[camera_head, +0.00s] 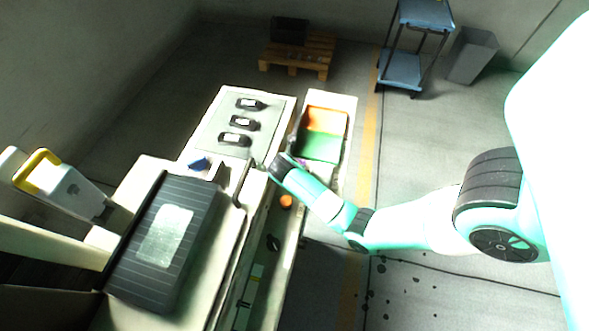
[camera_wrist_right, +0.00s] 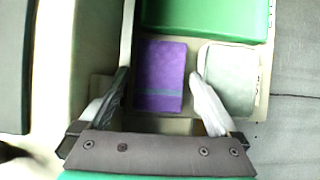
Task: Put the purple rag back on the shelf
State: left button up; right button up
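In the head view only a small purple patch (camera_head: 301,164) shows beside my right gripper (camera_head: 280,166). In the right wrist view that gripper (camera_wrist_right: 158,84) is open, its fingers apart on either side of the purple rag. I cannot tell whether the fingers touch it. My left gripper is not in view.
An orange cloth (camera_head: 327,120) and the green one fill the tray's far part. A panel with several dark devices (camera_head: 238,124) lies left of it. A ribbed black case (camera_head: 165,240) stands nearer. A pallet (camera_head: 297,54) and blue cart (camera_head: 400,70) stand behind.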

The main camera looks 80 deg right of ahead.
jog(key=shift+r, duration=0.1)
jog(key=shift+a+r, duration=0.1)
jog(key=shift+r, duration=0.3)
jog(key=p+v, duration=0.4)
jog(key=v, duration=0.7)
jog(key=shift+a+p, duration=0.15)
jog(key=shift+p, duration=0.15)
jog(key=shift+r, duration=0.15)
